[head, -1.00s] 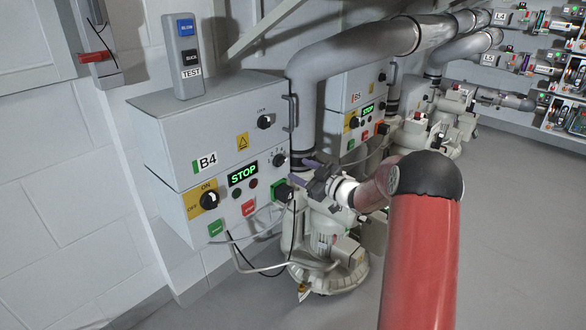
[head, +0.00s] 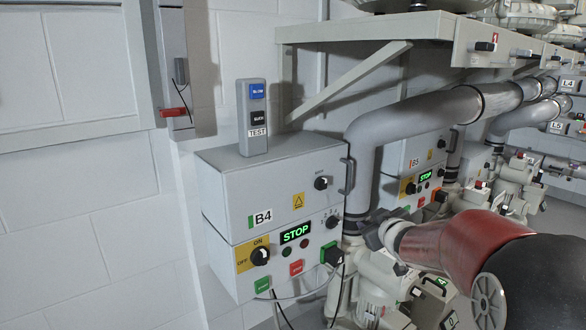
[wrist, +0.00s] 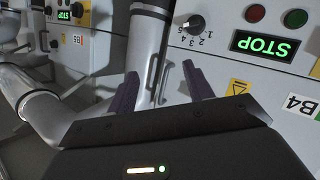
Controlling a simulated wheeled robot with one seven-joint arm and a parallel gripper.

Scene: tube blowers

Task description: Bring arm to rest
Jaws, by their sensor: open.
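My arm, red and black, reaches in from the lower right of the head view. My gripper (head: 376,228) is in front of the grey pipe, just right of the B4 control box (head: 270,187). In the wrist view my gripper (wrist: 160,84) shows two dark purple fingers, apart with nothing between them. The grey pipe (wrist: 148,45) and the B4 panel with its green STOP display (wrist: 265,45) appear upside down beyond the fingers. I see no contact between the fingers and the panel or pipe.
A TEST switch unit (head: 254,118) with blue and black buttons stands on the B4 box. A large pipe (head: 420,122) bends over toward the B5 box (head: 412,165). A shelf (head: 370,28) on a bracket juts out above.

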